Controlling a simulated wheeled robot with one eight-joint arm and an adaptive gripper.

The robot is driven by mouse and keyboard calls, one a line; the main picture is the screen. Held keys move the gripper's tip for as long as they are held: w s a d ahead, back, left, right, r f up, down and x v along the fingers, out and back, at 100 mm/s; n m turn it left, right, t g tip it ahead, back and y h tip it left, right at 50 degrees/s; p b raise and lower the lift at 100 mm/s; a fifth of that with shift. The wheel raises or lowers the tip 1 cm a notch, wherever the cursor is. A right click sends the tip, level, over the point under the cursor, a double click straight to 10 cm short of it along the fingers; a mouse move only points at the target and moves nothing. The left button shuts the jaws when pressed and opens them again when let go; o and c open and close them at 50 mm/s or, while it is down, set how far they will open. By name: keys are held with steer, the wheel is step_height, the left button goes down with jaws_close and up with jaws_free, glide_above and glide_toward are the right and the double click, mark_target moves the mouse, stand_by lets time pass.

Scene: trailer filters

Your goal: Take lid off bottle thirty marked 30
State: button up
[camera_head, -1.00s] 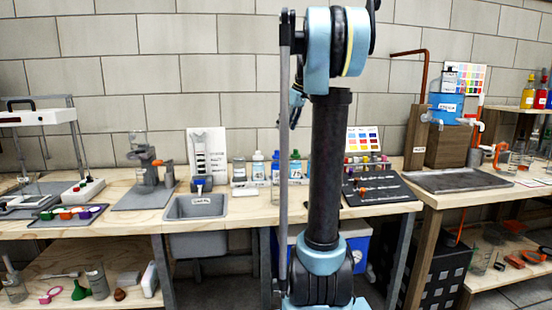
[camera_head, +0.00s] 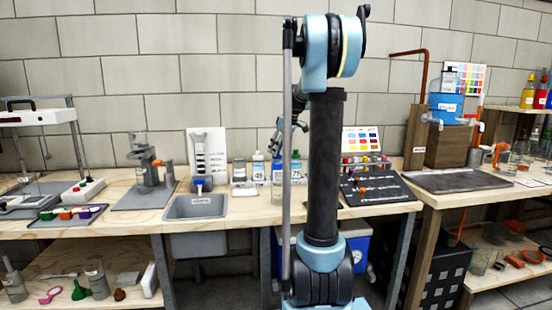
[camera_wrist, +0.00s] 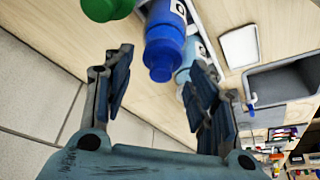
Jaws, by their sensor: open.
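Several bottles stand in a row on the bench right of the sink. In the head view they include a grey one (camera_head: 239,171), a white one with a blue cap (camera_head: 258,168), a blue one (camera_head: 276,171) and one marked 75 (camera_head: 296,170). I cannot read a 30 on any of them. In the wrist view, my open, empty gripper (camera_wrist: 158,72) points toward a blue bottle (camera_wrist: 165,35) with a blue cap (camera_wrist: 161,66). The cap appears between the fingers; contact is not visible. A pale blue bottle (camera_wrist: 188,57) is beside it, partly behind the right finger.
A green cap (camera_wrist: 105,8) is close to the left finger. The sink (camera_head: 196,207) and a white pad (camera_wrist: 239,47) lie nearby. A dark tray (camera_head: 377,189) and a colour chart (camera_head: 362,141) are right of my arm.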

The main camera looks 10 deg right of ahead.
steer(key=shift+w+a+f, duration=0.1)
steer(key=shift+f, duration=0.15)
steer(key=c, duration=0.8)
